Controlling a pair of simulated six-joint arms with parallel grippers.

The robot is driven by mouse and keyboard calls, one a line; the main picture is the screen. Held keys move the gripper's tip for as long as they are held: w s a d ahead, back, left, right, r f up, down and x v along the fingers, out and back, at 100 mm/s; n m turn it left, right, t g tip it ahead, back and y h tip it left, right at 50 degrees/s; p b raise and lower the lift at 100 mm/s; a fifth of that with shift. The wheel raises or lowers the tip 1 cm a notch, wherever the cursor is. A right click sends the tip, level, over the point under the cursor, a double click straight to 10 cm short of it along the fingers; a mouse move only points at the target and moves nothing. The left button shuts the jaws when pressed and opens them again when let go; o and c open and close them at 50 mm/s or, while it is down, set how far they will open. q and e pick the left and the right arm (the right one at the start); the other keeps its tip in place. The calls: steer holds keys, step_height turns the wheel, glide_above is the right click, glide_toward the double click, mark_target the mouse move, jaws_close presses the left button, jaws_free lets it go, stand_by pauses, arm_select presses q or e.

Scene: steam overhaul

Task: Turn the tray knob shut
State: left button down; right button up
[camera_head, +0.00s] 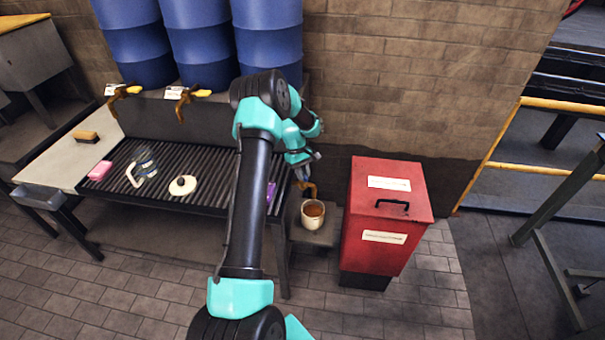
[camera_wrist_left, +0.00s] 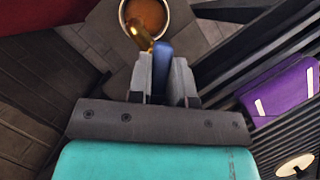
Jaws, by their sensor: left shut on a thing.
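My left gripper (camera_head: 309,160) is at the right end of the slatted tray (camera_head: 216,203). In the left wrist view its fingers are shut on a narrow blue knob (camera_wrist_left: 162,62). A brass spout (camera_wrist_left: 138,34) shows just beyond the fingers, next to the knob. It also shows in the head view as an orange-brown piece (camera_head: 308,188) below the gripper. The knob is hidden in the head view. A cup of brown liquid (camera_head: 313,212) stands upright under the spout, on a small stand. My right gripper is not in view.
A red lidded bin (camera_head: 388,212) stands close to the right of the cup. On the tray are a purple block (camera_wrist_left: 282,92), a glass jug (camera_head: 146,168), and a white disc (camera_head: 183,187). A pink block (camera_head: 99,171) lies at left. Blue barrels (camera_head: 200,40) stand behind.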

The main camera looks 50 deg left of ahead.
arm_select(q)
steer(key=m+g, duration=0.1)
steer(key=m, duration=0.3)
steer(key=shift+w+m+g+y, duration=0.1)
steer(key=shift+m+g+y, duration=0.2)
steer(key=shift+g+y, duration=0.1)
steer(key=shift+m+g+y, duration=0.5)
steer(key=shift+m, duration=1.4)
steer(key=c, duration=1)
jaws_free()
steer(key=shift+c, duration=0.2)
steer(key=v, duration=1.7)
steer(key=shift+r, duration=0.2)
